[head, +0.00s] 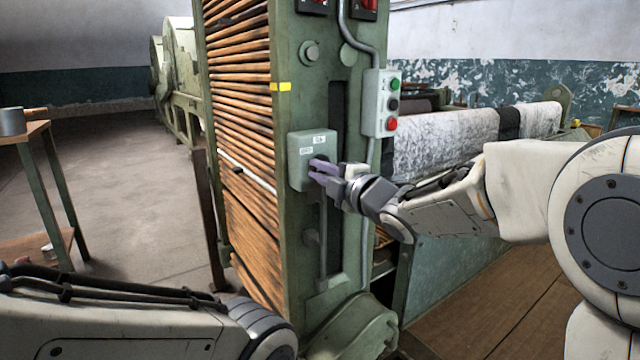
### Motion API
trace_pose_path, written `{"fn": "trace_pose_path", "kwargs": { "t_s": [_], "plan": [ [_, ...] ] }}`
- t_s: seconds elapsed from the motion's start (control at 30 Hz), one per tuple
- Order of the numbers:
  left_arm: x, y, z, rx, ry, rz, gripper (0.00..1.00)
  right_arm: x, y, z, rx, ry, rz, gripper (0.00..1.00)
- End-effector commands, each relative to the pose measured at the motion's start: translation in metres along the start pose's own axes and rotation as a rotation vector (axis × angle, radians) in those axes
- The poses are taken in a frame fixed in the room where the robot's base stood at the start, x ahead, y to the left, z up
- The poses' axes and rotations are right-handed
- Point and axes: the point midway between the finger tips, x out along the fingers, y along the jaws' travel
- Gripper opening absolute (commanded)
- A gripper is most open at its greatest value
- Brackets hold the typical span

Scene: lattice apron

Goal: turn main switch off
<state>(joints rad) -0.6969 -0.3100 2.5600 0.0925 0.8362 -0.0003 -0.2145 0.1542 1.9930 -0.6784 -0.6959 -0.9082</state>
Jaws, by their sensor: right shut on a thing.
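The main switch (299,171) is a grey-green box with small white labels, fixed to the front of the green machine column. My right gripper (320,172) is at the front of this box, shut on the switch's handle, which is mostly hidden by the fingers. I cannot tell the handle's exact position. My left arm shows at the lower left, but its gripper is out of view.
A small table (38,131) with a metal pot (12,122) stands at the far left. Open floor lies between.

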Motion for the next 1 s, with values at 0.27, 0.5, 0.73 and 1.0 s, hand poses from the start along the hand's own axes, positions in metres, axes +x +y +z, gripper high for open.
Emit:
{"fn": "trace_pose_path", "kwargs": {
  "t_s": [0.27, 0.5, 0.73, 1.0],
  "plan": [
    [0.017, -0.001, 0.001, 0.000, 0.000, 0.000, 0.50, 0.000, -0.004, 0.001, -0.099, -0.002, -0.001, 0.00],
    [0.018, -0.001, 0.001, 0.000, 0.000, 0.000, 0.50, 0.000, -0.004, 0.001, -0.125, -0.002, -0.002, 0.00],
    [0.018, -0.001, 0.001, 0.000, 0.000, 0.000, 0.50, 0.000, -0.004, 0.001, -0.127, -0.002, -0.002, 0.00],
    [0.018, -0.001, 0.001, 0.000, 0.000, 0.000, 0.50, 0.000, -0.003, 0.001, -0.125, -0.002, -0.002, 0.46]
  ]
}}
